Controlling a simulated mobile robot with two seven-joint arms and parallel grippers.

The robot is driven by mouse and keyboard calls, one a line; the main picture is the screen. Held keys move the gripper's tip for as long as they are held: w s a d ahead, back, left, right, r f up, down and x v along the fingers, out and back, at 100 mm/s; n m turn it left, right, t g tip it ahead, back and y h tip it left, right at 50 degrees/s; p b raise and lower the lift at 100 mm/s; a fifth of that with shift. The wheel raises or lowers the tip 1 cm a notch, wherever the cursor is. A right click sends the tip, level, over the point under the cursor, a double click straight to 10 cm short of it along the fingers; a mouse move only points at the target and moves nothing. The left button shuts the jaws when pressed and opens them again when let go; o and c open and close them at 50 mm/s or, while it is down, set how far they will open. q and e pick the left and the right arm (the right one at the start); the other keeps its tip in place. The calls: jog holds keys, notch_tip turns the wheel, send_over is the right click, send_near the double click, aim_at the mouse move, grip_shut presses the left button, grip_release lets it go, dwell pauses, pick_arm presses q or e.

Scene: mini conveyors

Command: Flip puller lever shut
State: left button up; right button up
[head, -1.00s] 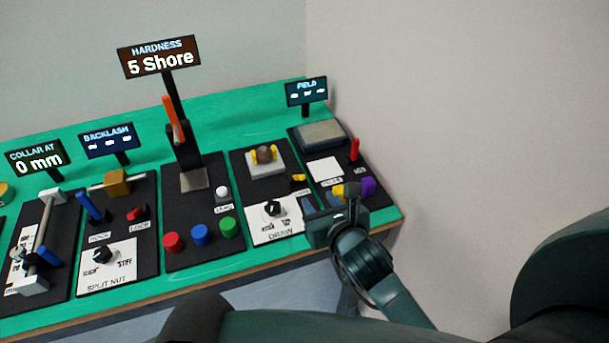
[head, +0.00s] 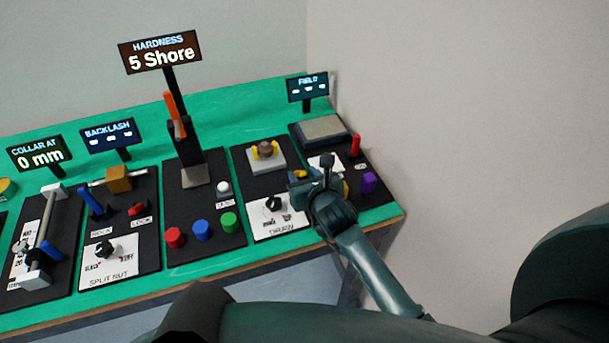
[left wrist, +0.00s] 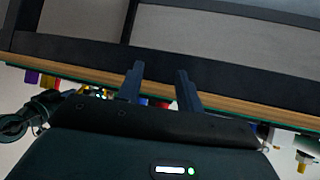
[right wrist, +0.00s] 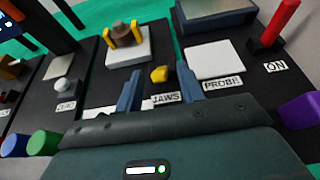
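The puller's panel carries a grey block (right wrist: 128,48) with yellow jaws around a brown knob; the puller also shows in the head view (head: 265,155). A small yellow lever (right wrist: 160,74) stands behind the "JAWS" label (right wrist: 166,98). My right gripper (right wrist: 160,88) is open and empty, its fingers on either side of the lever's line in the right wrist view. I cannot tell whether they touch it.
To the right are a white probe pad (right wrist: 214,62), a red "ON" lever (right wrist: 282,22) and a purple knob (right wrist: 300,110). A white button (right wrist: 64,86) and blue and green buttons lie to the left. A wall bounds the table's right side.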

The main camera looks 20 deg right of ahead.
grip_shut()
jog(key=shift+f, duration=0.15)
jog(key=shift+s+f+b, duration=0.1)
jog(key=shift+f+b, duration=0.2)
jog(key=shift+b, duration=0.5)
jog(key=shift+s+f+t+b, duration=0.1)
jog(key=shift+t+b, duration=0.3)
jog(key=shift+r, duration=0.25)
grip_release()
pick_arm(q)
jog(key=shift+w+d+f, duration=0.15)
jog(key=shift+d+f, duration=0.15)
jog(key=shift+d, duration=0.15)
pick_arm(e)
jog(key=shift+s, duration=0.1)
